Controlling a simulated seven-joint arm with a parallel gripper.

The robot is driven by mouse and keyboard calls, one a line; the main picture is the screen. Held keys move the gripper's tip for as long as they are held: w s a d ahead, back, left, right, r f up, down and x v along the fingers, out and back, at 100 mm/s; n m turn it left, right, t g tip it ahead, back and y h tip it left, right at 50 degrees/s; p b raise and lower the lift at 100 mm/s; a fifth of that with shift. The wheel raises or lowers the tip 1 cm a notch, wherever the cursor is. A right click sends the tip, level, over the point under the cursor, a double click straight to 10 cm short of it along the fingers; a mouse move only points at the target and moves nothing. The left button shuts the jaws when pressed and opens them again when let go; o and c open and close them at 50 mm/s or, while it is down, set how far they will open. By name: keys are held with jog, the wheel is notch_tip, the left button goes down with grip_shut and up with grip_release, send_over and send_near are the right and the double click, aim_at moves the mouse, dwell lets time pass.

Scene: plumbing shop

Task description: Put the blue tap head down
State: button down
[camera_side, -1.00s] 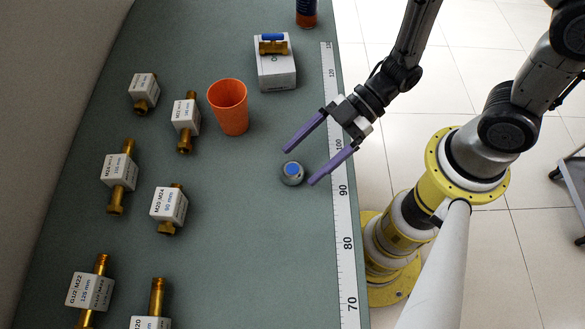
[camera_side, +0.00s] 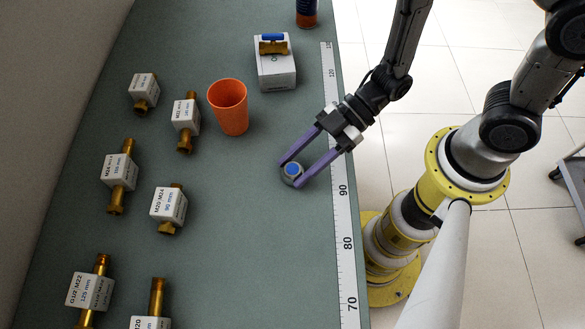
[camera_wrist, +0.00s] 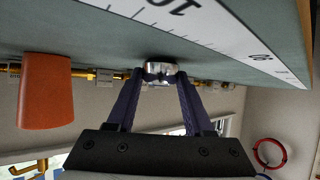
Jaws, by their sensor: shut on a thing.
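The blue tap head (camera_side: 292,171) is a small grey knob with a blue cap. It sits on the green bench top, left of the ruler strip, in the side view. My gripper (camera_side: 291,175) has its two purple fingers around it, one on each side, and is shut on it. In the wrist view the tap head (camera_wrist: 160,72) shows as a shiny metal piece between the tips of my gripper (camera_wrist: 158,76). Its blue cap is not visible there. I cannot tell whether it bears fully on the bench or is slightly raised.
An orange cup (camera_side: 231,107) stands up and left of the tap head. A white box (camera_side: 275,72) with a blue-handled brass valve (camera_side: 273,45) is behind. Several labelled brass fittings stand at left. A ruler strip (camera_side: 343,215) runs along the right edge. Bench around the tap head is clear.

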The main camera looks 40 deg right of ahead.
aim_at(298, 165)
jog(key=shift+r, duration=0.45)
notch_tip(298, 165, up, 3)
jog(key=shift+f, duration=0.15)
jog(key=s+d+r, duration=0.9)
jog(key=d, duration=0.1)
jog(key=shift+s+r, duration=0.2)
jog(key=shift+d, duration=0.15)
